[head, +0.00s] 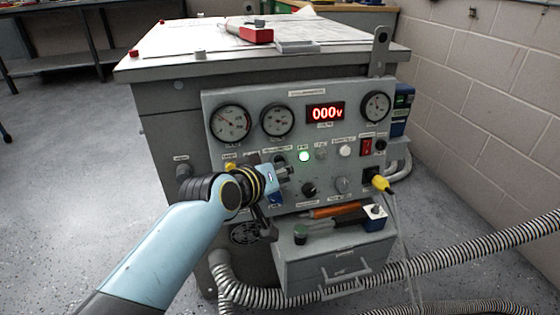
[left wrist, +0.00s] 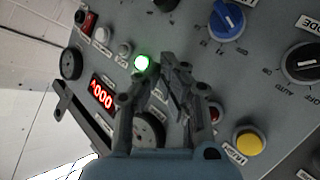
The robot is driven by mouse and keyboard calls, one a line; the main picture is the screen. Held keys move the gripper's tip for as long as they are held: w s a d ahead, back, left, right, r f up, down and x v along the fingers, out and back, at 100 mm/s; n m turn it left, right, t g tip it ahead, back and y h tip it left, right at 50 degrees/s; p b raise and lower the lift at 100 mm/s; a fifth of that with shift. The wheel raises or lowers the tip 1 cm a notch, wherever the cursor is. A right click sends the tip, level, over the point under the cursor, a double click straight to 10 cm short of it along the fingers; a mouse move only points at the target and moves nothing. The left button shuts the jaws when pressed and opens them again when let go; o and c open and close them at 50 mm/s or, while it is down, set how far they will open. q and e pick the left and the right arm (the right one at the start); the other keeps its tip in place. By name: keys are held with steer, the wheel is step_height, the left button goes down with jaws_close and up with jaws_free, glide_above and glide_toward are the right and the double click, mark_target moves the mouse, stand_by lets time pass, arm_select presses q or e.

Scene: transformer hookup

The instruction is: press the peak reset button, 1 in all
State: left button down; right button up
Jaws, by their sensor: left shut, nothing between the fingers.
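The grey control panel (head: 330,125) faces me on the front of the cabinet. A green-lit button (head: 304,156) sits in its middle row; it also shows in the left wrist view (left wrist: 142,63). To its right are a dull grey button (head: 320,154) and a whitish button (head: 345,150). Labels are too small to tell which is peak reset. A yellow button (head: 230,167) is at the left; it also shows in the wrist view (left wrist: 249,142). My left gripper (head: 286,172) is shut and empty, its tips (left wrist: 168,72) close beside the green-lit button; contact cannot be told. My right gripper is out of view.
A red display (head: 325,113) and dial gauges (head: 231,122) are above. A drawer (head: 335,260) with tools juts out below. Ribbed hoses (head: 450,252) cross the floor.

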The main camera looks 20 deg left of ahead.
arm_select(q)
steer(key=shift+w+a, duration=0.1)
steer(key=shift+w, duration=0.05)
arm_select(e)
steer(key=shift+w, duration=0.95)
